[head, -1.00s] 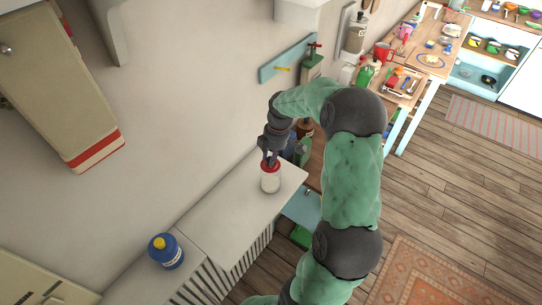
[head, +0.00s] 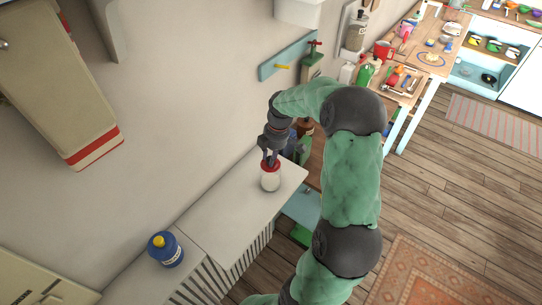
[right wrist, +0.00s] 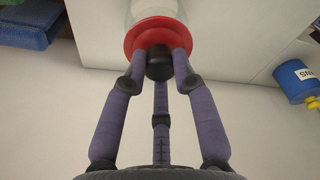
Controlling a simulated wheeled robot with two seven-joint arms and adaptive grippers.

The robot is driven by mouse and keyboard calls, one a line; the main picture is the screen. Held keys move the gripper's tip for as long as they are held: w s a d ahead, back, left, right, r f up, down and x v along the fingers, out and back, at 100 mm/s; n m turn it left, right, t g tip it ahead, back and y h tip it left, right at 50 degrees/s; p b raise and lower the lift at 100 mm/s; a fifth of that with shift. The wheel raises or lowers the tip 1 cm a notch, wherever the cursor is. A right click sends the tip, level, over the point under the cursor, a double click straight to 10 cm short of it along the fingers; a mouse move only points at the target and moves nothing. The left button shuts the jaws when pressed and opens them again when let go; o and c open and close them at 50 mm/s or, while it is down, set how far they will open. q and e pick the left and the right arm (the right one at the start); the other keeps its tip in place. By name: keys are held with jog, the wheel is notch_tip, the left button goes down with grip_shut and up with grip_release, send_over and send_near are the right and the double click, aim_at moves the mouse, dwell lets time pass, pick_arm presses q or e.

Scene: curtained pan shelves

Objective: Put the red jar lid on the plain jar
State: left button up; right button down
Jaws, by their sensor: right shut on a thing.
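The plain jar (head: 270,182) is a small whitish jar standing upright on the white shelf top, near its right end. The red jar lid (head: 270,167) is at the jar's mouth. In the right wrist view the red lid (right wrist: 155,35) has a dark knob (right wrist: 160,63), with the pale jar (right wrist: 155,8) directly beyond it. My right gripper (head: 270,160) is above the jar, its fingers shut on the lid's knob. I cannot tell whether the lid is fully seated. My left gripper is not in view.
A blue jar with a yellow top (head: 165,249) stands on the lower left part of the white shelf top (head: 215,215). A wall rack (head: 290,58) hangs behind my right arm. Bottles stand just right of the shelf. The shelf top between the jars is clear.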

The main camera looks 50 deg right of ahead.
jog(key=shift+f, duration=0.3)
jog(key=c, duration=0.9)
grip_release()
jog(key=shift+r, duration=0.1)
jog(key=r, duration=0.8)
jog(key=s+d+r, duration=0.1)
jog(key=r, duration=0.2)
jog(key=shift+s+d+r, duration=0.1)
jog(key=shift+r, duration=0.3)
